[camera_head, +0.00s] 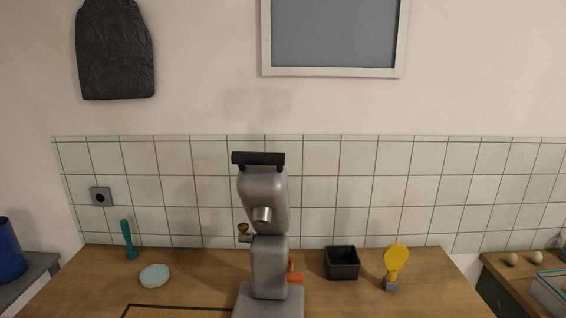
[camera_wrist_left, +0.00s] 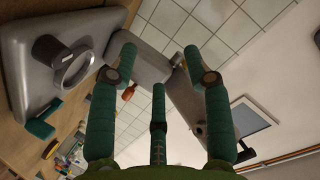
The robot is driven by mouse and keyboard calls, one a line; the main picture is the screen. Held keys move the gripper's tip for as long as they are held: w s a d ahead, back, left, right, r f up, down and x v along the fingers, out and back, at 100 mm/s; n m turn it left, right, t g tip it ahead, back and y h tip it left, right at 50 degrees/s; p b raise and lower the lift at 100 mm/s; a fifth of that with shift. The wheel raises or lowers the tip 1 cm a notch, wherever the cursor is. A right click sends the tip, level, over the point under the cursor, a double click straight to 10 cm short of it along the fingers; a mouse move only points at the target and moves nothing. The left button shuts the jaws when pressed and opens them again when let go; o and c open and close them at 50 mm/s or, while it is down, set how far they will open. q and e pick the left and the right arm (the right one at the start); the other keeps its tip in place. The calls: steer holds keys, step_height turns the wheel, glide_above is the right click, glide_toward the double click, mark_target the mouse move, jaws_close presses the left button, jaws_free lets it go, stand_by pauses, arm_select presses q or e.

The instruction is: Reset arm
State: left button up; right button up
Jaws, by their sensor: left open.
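My left gripper (camera_wrist_left: 160,62) shows in the left wrist view, with three teal fingers spread apart and nothing visible between them. Beyond the fingers is a grey machine (camera_wrist_left: 50,30), partly hidden by them. In the head view the grey machine (camera_head: 269,267) stands upright on the worktop, with a tilted upper part and a black bar across its top. An orange knob or lever sits low on its right side. Neither gripper shows in the head view. I cannot tell whether the gripper touches the machine.
On the wooden worktop (camera_head: 200,262) are a teal upright tool (camera_head: 128,240), a pale blue round dish (camera_head: 154,275), a black square bin (camera_head: 342,263) and a yellow paddle-shaped thing (camera_head: 396,262). A blue container (camera_head: 9,250) stands far left. A tiled wall lies behind.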

arm_select(q)
steer(key=s+d+f+n+g, duration=0.15)
steer(key=s+f+g, duration=0.5)
steer(key=s, duration=0.75)
steer(key=s+d+f+n+g, duration=0.1)
steer(key=s+f+n+g, duration=0.35)
steer(key=s, duration=0.85)
steer(key=s+f+m+g+b, duration=0.2)
steer(key=s+f, duration=0.1)
steer(key=f, duration=2.5)
steer(key=s+a+f+b, duration=0.1)
steer(key=s+a+f, duration=0.2)
steer(key=s+f, duration=1.1)
steer(key=shift+s+a+g, duration=0.2)
steer(key=shift+s+g, duration=0.2)
steer(key=shift+s, duration=0.05)
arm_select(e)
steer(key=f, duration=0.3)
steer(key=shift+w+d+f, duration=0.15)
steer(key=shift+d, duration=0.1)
